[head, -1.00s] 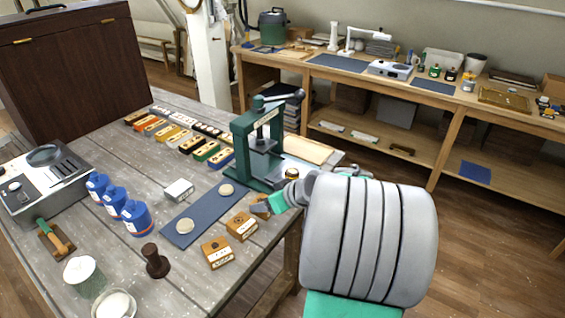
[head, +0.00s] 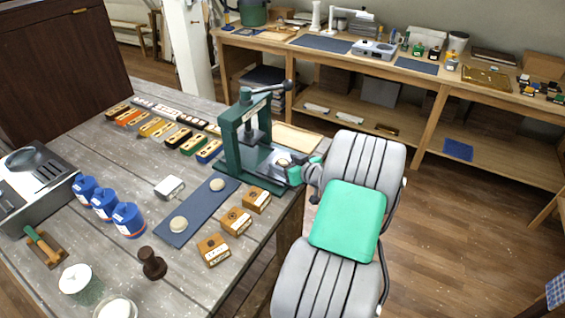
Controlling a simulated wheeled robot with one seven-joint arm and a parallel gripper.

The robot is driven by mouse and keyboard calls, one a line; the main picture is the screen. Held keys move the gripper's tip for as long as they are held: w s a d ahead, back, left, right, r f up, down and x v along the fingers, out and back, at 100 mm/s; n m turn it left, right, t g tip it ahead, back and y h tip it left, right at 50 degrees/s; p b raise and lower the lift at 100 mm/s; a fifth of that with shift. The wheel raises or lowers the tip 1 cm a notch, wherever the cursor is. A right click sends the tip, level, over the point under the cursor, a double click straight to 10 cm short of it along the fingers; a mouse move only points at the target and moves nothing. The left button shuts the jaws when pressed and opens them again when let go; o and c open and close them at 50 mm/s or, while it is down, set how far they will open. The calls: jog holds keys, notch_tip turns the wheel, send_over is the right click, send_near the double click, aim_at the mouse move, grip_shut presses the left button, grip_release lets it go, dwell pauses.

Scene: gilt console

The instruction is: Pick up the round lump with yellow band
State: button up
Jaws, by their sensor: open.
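A small round lump (head: 283,161) sits to the right of the green press, with my gripper right by it. It looks pale with a yellowish edge, but the band is too small to make out clearly. My gripper (head: 286,168) is open, its dark fingers close to the lump at the end of the green wrist. I cannot tell whether the fingers are around the lump or only beside it. Two plain pale round lumps lie on the blue mat, one near the press (head: 217,184) and one nearer the front (head: 178,224).
The green press (head: 240,145) stands close left of my gripper, its lever reaching up right. Several wooden blocks (head: 236,221) line the table's right edge beside the blue mat (head: 198,204). A small white box (head: 169,187) and blue bottles (head: 104,203) are further left.

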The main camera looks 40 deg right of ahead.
jog(key=c, duration=1.5)
jog(key=shift+o, duration=0.2)
